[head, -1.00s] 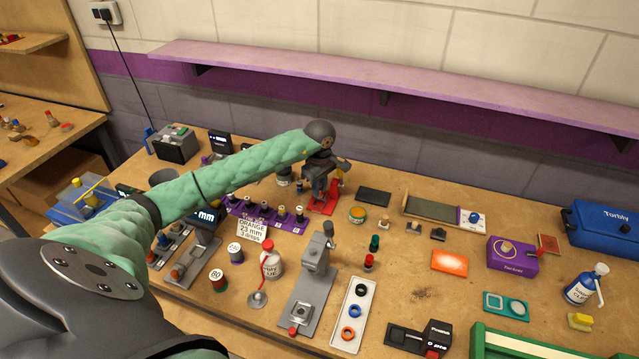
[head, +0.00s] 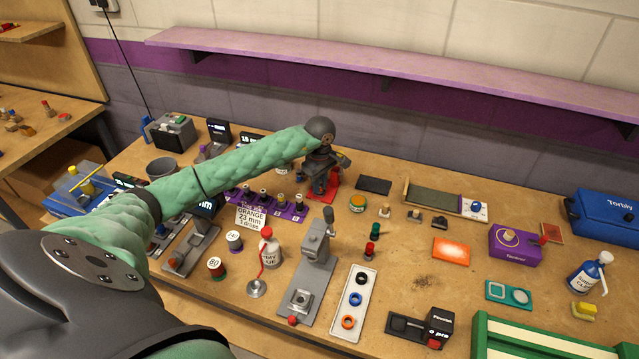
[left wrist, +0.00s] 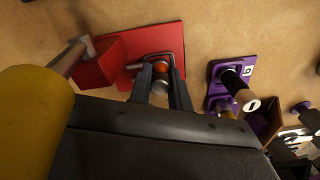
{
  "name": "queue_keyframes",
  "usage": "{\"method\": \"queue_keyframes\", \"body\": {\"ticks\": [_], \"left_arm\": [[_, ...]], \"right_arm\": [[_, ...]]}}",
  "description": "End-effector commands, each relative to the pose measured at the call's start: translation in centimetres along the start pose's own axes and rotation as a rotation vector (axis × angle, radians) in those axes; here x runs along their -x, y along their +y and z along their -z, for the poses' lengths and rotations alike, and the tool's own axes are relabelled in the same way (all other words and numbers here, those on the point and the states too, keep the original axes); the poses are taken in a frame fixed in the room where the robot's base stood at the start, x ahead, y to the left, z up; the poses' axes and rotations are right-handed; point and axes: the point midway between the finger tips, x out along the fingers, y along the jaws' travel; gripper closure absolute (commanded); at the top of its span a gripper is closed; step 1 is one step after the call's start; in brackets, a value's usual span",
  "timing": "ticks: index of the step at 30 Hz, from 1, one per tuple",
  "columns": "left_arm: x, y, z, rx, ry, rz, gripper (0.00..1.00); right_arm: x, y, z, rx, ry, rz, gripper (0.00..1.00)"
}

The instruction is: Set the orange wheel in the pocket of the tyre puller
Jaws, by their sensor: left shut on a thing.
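The red tyre puller (head: 333,186) stands at the back of the bench. In the left wrist view its red base (left wrist: 162,38) and a raised red block with a grey bar show. My left gripper (head: 320,178) is over the puller, pointing down, with its fingertips partly hidden in the head view. In the left wrist view the left gripper (left wrist: 161,88) is shut on the orange wheel (left wrist: 157,69), which sits with a grey cylindrical part between the fingers, over the red base. I cannot tell whether the wheel touches the pocket. My right gripper is not in view.
A purple stand (head: 290,206) with several dark pegs is close beside the puller. A grey press (head: 316,262), a white tray (head: 341,327) with rings and a glue bottle (head: 269,247) stand nearer. A dark pad (head: 374,185) lies right of the puller.

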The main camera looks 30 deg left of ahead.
Motion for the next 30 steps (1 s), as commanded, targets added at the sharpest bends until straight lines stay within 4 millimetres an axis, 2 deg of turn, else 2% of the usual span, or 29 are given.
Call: {"method": "queue_keyframes", "body": {"ticks": [8,11,28,29,30], "left_arm": [[0.0,0.0,0.0,0.0,0.0,0.0,1.0],[0.0,0.0,0.0,0.0,0.0,0.0,1.0],[-0.3,0.0,0.0,0.0,0.0,0.0,1.0],[-0.2,0.0,0.0,0.0,0.0,0.0,0.75],[-0.2,0.0,0.0,0.0,0.0,0.0,0.67]], "right_arm": [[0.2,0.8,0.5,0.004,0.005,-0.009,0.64],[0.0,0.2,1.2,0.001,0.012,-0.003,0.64],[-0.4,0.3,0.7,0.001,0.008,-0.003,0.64],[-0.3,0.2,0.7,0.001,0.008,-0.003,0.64],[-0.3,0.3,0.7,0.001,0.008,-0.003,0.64]]}}
